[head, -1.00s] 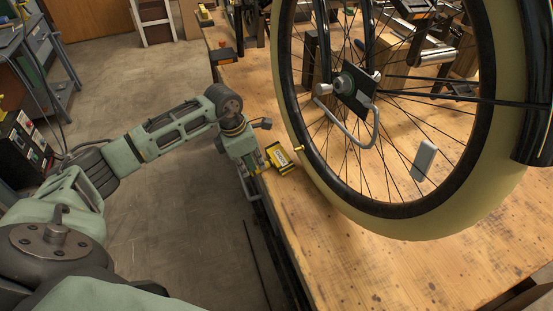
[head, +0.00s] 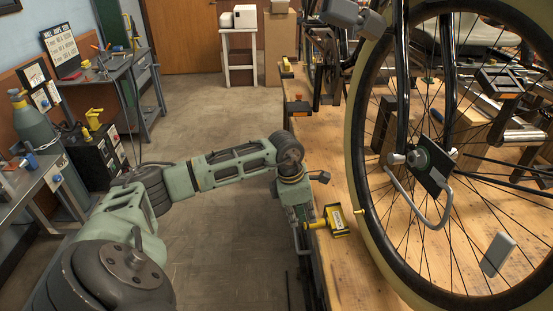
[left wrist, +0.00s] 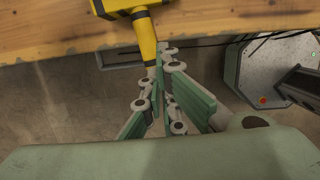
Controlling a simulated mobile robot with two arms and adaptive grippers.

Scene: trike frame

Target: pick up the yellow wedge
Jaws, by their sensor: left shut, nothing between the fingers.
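A yellow block-like piece with a dark marking (head: 337,220) lies at the left edge of the workbench, beside the big wheel. A yellow, handle-like part sticks out from it over the edge. The left wrist view shows this yellow piece with a black band (left wrist: 146,38) at the top. I cannot tell whether it is the wedge. My left gripper (head: 303,240) is just off the bench edge. Its fingers (left wrist: 163,70) are shut and empty, close to the end of the yellow part; contact is unclear. My right gripper is not in view.
The wheel (head: 356,150) stands close on the right of the yellow piece. Another small yellow item (head: 286,66) is at the bench's far end. The bench edge (head: 322,265) runs beside my gripper. Open floor (head: 215,120) lies left of the bench.

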